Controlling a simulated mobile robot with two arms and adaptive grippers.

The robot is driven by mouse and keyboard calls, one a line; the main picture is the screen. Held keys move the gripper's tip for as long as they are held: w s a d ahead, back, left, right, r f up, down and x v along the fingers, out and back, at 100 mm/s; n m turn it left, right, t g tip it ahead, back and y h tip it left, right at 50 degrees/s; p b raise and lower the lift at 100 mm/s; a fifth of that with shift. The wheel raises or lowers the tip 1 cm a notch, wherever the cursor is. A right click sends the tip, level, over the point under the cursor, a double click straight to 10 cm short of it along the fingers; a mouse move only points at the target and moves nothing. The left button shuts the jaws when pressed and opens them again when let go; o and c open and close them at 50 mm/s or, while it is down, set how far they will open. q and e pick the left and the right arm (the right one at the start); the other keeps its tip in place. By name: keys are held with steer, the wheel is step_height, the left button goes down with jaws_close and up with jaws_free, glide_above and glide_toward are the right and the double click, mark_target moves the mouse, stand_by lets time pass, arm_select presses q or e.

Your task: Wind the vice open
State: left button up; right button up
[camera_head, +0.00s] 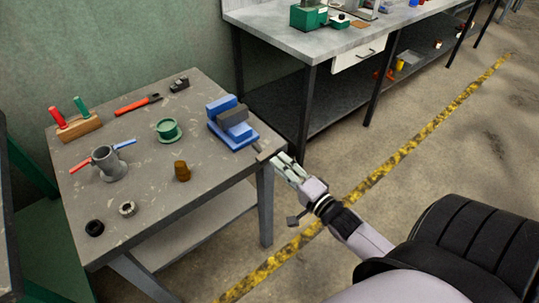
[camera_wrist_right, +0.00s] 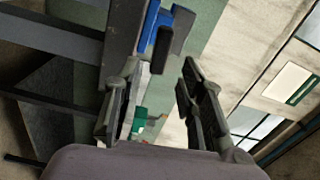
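The blue vice (camera_head: 228,126) with grey jaws stands at the right edge of the table in the head view. A grey part (camera_head: 259,149) sticks out from its near end toward my right gripper. My right gripper (camera_head: 279,162) is just off the table's right edge, close to that part; I cannot tell if they touch. In the right wrist view, the two fingers (camera_wrist_right: 160,68) stand apart with nothing seen held between them. Part of the blue vice (camera_wrist_right: 153,27) shows beyond the fingertips. My left gripper is not in view.
The table (camera_head: 150,200) also carries a grey cup-shaped holder (camera_head: 110,164), a green round piece (camera_head: 168,130), a brown piece (camera_head: 182,171), small rings and tools. A long workbench (camera_head: 300,40) stands behind. The floor to the right, with a yellow line (camera_head: 400,157), is clear.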

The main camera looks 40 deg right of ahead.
mark_target(271, 158)
steer(key=w, duration=0.5)
steer(key=shift+w+a, duration=0.2)
steer(key=shift+w, duration=0.2)
steer(key=shift+c, duration=0.3)
jaws_close()
